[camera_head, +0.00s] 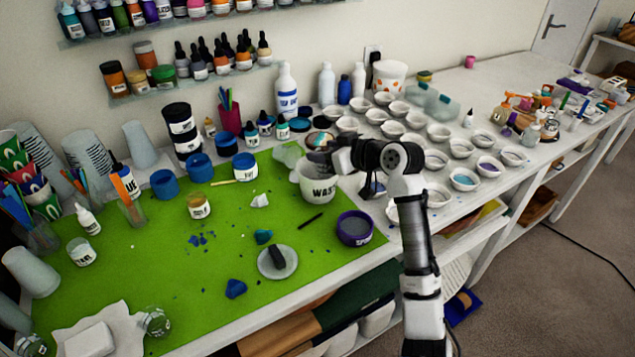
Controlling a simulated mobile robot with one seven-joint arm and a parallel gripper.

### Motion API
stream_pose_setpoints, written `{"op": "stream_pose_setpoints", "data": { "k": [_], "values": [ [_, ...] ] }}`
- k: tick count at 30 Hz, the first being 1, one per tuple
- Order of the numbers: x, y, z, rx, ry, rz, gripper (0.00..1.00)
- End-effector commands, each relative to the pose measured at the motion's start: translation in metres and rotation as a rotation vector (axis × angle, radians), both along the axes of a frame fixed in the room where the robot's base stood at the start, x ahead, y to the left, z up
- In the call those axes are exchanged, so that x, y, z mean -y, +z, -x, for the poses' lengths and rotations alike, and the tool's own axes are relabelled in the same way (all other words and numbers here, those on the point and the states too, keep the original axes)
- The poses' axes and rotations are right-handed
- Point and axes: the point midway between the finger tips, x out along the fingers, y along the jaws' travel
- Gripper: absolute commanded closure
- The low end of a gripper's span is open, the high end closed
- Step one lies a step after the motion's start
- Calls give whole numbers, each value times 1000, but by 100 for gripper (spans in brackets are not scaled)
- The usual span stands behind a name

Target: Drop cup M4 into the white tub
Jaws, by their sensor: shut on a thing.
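The white tub (318,187), with a dark label that starts "WAS", stands upright on the right part of the green mat. My gripper (334,153) is above the tub's right rim, its fingers pointing left. It is shut on a small cup (319,140) with brown and teal colours showing, at the fingertips over the back of the tub. No M4 label can be read, and the fingers hide part of the cup. Pale cups or scraps show at the tub's mouth, partly hidden.
A purple-rimmed pot (355,228) stands in front of the tub, near the table edge. A grey disc (278,262) holds a dark block. Many small white cups (437,159) stand in rows to the right. Blue jars (245,167) stand to the left.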

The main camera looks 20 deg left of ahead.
Motion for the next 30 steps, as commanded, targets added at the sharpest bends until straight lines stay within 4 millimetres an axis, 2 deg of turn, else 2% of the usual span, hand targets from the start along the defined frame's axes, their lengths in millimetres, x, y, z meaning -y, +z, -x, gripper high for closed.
{"op": "stream_pose_setpoints", "data": {
  "k": [2, 3, 8, 16, 20, 23, 30],
  "values": [
    [0, 1, 0, 0, 0, 0, 71],
    [0, 1, 0, 0, 0, 0, 42],
    [0, 1, 0, 0, 0, 0, 22],
    [1, 0, 0, 0, 0, 1, 22],
    [9, 3, 3, 1, -1, -1, 22],
    [23, 8, 9, 4, -2, 0, 22],
    [70, 28, 29, 3, -3, 0, 22]
  ]
}}
